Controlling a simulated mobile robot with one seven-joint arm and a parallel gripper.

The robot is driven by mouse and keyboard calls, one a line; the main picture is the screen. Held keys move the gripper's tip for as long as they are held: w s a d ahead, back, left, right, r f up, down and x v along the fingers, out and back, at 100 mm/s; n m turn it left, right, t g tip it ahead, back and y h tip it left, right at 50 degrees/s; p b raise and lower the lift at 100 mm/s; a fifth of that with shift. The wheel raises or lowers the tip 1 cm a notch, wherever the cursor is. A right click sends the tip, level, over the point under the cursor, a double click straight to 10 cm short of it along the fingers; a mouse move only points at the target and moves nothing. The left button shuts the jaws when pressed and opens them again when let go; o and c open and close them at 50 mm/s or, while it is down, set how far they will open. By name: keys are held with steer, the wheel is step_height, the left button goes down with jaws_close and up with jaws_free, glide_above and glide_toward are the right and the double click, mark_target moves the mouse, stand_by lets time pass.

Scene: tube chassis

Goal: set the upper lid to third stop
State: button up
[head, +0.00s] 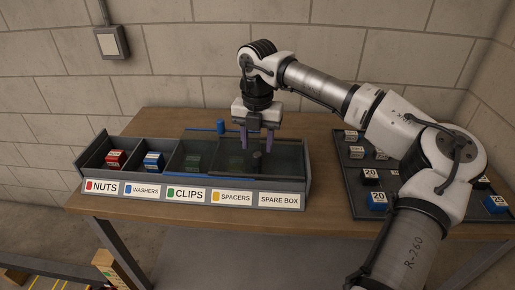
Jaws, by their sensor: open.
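A long dark bin (105,171) with a row of compartments stands on the table. Its front labels read NUTS, WASHERS, CLIPS, SPACERS and SPARE BOX. A smoky see-through lid (285,160) covers the right part of the row, over clips, spacers and the spare box. A blue knob (220,126) stands up at the rear edge. A small dark knob (257,155) shows below my gripper. I cannot tell for certain which panel is the upper lid. My gripper (256,148) points down above the lid over the spacers part, fingers apart and empty. Contact with the lid cannot be judged.
A red-and-white block (115,159) lies in nuts, a blue-and-white block (153,160) in washers. A green item shows dimly under the lid in clips. A dark tray (352,180) with several numbered blocks is at right, partly behind my arm. Bare wood separates bin and tray.

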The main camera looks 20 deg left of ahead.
mark_target(257, 154)
steer(key=shift+f+p, duration=0.3)
steer(key=shift+f, duration=1.65)
jaws_close()
